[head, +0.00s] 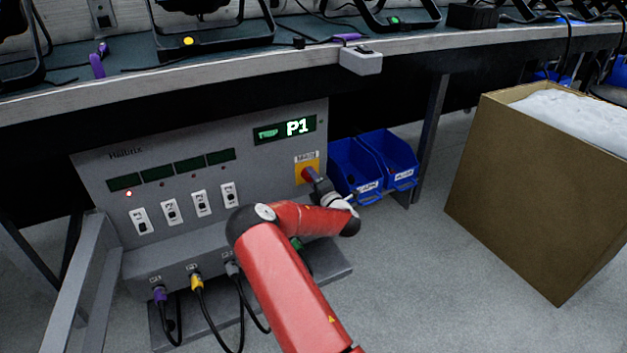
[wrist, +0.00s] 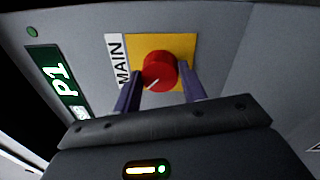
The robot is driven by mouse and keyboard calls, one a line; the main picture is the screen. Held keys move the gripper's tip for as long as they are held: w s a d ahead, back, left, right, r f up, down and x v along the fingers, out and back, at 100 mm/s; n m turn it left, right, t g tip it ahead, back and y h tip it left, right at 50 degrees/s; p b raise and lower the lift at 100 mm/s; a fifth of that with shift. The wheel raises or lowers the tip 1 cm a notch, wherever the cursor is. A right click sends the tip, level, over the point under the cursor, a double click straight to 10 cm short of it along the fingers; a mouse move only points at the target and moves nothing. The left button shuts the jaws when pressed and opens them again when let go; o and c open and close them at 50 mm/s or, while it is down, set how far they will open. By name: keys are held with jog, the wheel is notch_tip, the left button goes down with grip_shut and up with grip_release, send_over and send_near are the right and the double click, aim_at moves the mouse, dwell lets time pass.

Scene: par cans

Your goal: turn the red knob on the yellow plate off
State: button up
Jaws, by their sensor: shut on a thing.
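The red knob (wrist: 159,66) sits on the yellow plate (wrist: 187,45) beside a white label reading MAIN (wrist: 117,60). Its white pointer line points to the lower left in the wrist view. My gripper (wrist: 160,80) has one purple finger on each side of the knob and is shut on it. In the head view, the yellow plate (head: 299,180) is at the right of the grey panel, and my gripper (head: 311,175) reaches it from the right. There the knob is mostly hidden behind the fingers.
The grey panel (head: 110,165) has a lit P1 display (head: 297,127), several white switches and a lit red lamp (head: 129,194). Blue bins (head: 355,168) stand close right of my gripper. A bench edge (head: 230,65) overhangs the panel. A cardboard box (head: 530,195) stands at the right.

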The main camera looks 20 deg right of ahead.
jog(key=o, duration=1)
jog(key=shift+c, duration=0.2)
jog(key=s, duration=0.7)
jog(key=shift+s+f+p, duration=0.3)
jog(key=shift+s+p, duration=0.1)
jog(key=shift+p, duration=0.05)
jog(key=shift+d, duration=0.1)
